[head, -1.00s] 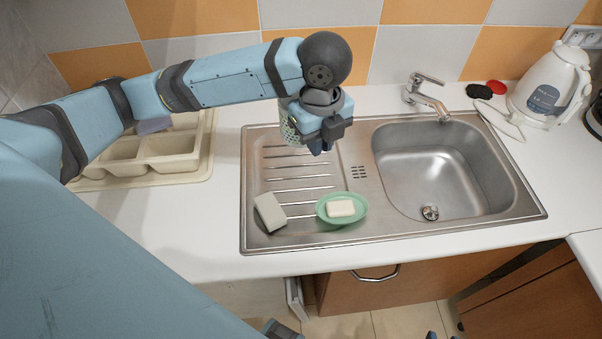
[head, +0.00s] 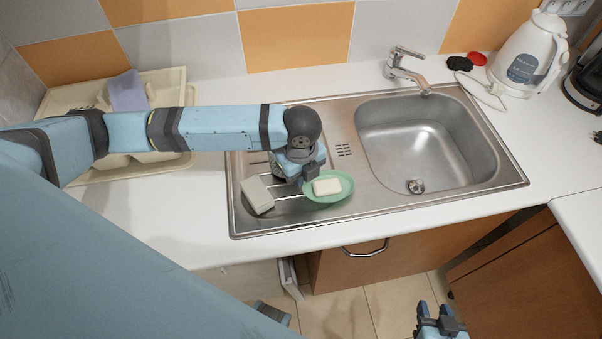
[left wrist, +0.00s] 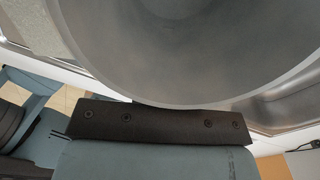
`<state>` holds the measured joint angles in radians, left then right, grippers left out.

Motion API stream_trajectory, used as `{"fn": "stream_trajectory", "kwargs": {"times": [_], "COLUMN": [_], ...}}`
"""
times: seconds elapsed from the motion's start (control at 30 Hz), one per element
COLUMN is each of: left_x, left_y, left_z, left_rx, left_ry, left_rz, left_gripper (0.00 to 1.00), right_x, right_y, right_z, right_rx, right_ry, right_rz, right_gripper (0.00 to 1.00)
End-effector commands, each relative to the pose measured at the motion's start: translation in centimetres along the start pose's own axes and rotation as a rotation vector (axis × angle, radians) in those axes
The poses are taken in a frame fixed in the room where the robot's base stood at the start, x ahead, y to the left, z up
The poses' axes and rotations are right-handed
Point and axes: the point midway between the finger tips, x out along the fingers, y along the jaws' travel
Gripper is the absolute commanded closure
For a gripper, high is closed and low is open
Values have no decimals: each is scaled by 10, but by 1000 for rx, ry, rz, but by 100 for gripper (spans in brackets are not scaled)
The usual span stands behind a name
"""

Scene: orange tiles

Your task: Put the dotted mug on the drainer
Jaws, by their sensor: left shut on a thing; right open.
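The dotted mug (head: 277,167) is mostly hidden behind my left gripper (head: 297,176) in the head view; only a pale green edge shows. My left gripper is shut on it, above the ribbed drainer (head: 252,216) of the steel sink, just behind the soap dish. In the left wrist view a large round grey opening, the mug (left wrist: 180,55), fills the top beside a dark finger pad (left wrist: 160,122). I cannot tell whether the mug touches the drainer. My right gripper (head: 440,322) is open and empty, low in front of the counter.
A green dish (head: 346,190) with white soap (head: 327,187) and a grey-beige block (head: 257,194) stand at the drainer's front. The sink bowl (head: 425,140) is empty. A beige compartment tray (head: 175,88) lies at the back left. A white kettle (head: 525,55) stands at the back right.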

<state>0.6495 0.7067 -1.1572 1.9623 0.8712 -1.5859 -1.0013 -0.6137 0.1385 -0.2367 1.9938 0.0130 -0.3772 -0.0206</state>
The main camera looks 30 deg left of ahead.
Motion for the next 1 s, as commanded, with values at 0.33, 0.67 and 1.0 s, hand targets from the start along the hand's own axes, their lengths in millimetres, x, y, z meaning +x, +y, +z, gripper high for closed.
{"fn": "stream_trajectory", "kwargs": {"times": [0.33, 0.67, 1.0], "left_x": [5, 7, -17], "left_y": [0, 0, -1], "left_z": [1, 0, 1], "left_rx": [0, 0, 0], "left_ry": [-1, -1, -2], "left_rz": [-1, -1, -4], "left_gripper": [100, 63, 63], "right_x": [-1, -1, 0], "right_y": [0, 1, 2], "right_z": [-2, -1, 2], "right_rx": [0, 0, 0], "right_ry": [1, 0, -3], "right_rz": [1, 3, 3], "right_gripper": [57, 57, 57]}}
